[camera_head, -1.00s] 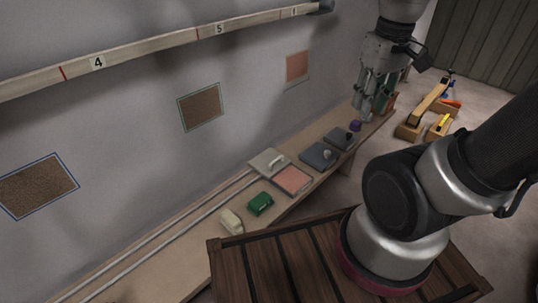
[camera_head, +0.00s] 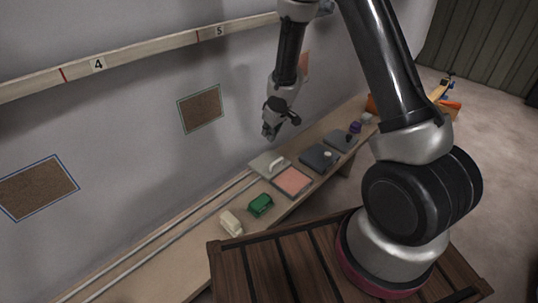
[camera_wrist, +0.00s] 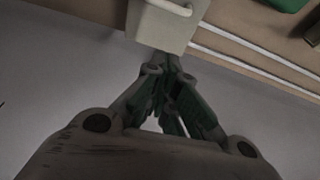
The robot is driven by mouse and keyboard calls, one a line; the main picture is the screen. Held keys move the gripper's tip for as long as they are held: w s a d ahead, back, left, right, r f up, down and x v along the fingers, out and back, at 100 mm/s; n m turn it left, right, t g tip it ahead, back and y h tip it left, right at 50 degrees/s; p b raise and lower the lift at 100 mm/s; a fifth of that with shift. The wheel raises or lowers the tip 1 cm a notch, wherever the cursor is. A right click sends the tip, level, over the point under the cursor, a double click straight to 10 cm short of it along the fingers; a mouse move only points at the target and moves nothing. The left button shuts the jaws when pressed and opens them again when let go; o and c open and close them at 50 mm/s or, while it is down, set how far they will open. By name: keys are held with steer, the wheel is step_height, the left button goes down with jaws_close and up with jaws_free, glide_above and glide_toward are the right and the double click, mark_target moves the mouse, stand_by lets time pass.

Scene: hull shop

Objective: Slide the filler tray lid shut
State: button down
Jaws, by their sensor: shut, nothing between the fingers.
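The filler tray (camera_head: 292,181) lies open on the bench, its pink filler showing. Its pale grey lid (camera_head: 262,160) sits beside it on the wall side, with a white upright handle (camera_head: 277,163). In the wrist view the lid (camera_wrist: 155,28) and part of its handle (camera_wrist: 174,7) show at the top edge; the tray's pink part is out of that view. My gripper (camera_head: 270,134) hangs in the air above the lid, near the wall. In the wrist view my gripper (camera_wrist: 166,62) is shut and empty, its fingertips pointing toward the lid's edge. Contact with the lid cannot be seen.
A green block (camera_head: 260,205) and a cream block (camera_head: 231,221) stand left of the tray. Two dark lidded trays (camera_head: 318,157) (camera_head: 341,139) and a purple item (camera_head: 355,127) stand right. Two pale rails (camera_head: 165,237) run along the bench by the wall.

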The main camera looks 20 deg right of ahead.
glide_above(267, 165)
steer(key=w+a, duration=0.1)
steer(key=w, duration=0.2)
steer(key=f, duration=0.8)
steer(key=shift+s+a+f, duration=0.1)
steer(key=shift+s+f, duration=0.15)
steer(key=shift+f, duration=0.1)
steer(key=shift+s+d+f, duration=0.25)
steer(key=shift+s+d, duration=0.1)
steer(key=shift+s, duration=0.25)
steer(key=shift+s+d+f, duration=0.25)
steer(key=shift+s+d, duration=0.1)
steer(key=shift+s, duration=0.2)
steer(key=shift+s+d+f, duration=0.1)
steer(key=shift+s+d, duration=0.15)
steer(key=shift+s, duration=0.2)
